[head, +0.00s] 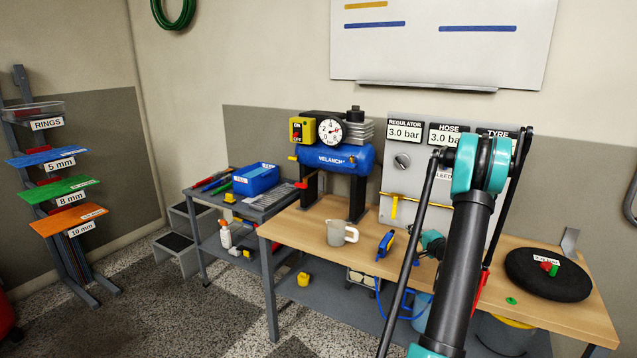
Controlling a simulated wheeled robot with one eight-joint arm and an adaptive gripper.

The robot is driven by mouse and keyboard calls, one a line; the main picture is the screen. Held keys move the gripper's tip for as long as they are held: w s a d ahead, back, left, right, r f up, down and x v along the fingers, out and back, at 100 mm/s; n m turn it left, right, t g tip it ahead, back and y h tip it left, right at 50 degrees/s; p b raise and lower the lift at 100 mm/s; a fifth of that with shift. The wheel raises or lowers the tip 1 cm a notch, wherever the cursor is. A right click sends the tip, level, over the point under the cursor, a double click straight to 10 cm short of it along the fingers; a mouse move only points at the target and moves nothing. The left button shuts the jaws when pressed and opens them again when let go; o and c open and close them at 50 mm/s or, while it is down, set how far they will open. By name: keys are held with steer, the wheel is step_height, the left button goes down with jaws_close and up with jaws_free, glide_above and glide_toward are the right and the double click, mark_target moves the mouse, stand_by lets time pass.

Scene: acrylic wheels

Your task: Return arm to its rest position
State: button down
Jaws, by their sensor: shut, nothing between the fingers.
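My arm rises from the bottom right of the head view, with a black link and a teal joint (481,165) at its top, in front of the workbench. A teal and black part (432,243) shows just left of the black link, low over the bench; it looks like part of my arm's far end. I cannot make out the gripper's fingers, and the black link hides much of that area.
The wooden bench (300,226) carries a blue compressor (335,158), a grey jug (341,232), a blue tool (385,245) and a black disc (548,275). A grey gauge panel (401,178) stands behind my arm. Left are a cart with a blue bin (256,179) and a sheet rack (67,190).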

steer(key=s+a+r+n+g+y, duration=0.15)
steer(key=s+a+n+g, duration=0.25)
steer(key=s+a, duration=0.5)
steer(key=s+a+r+n+g, duration=0.2)
steer(key=s+a+n+g, duration=0.3)
steer(key=a, duration=0.8)
steer(key=s+a+f+n+g+h, duration=0.1)
steer(key=s+f+n+h, duration=0.1)
steer(key=s, duration=1.1)
steer(key=s+a+f+n+g+h, duration=0.1)
steer(key=s+f+n+g+h, duration=0.1)
steer(key=s, duration=1)
steer(key=shift+s+f+n+h, duration=0.4)
steer(key=shift+f+n+h, duration=0.05)
steer(key=shift+f+n, duration=0.2)
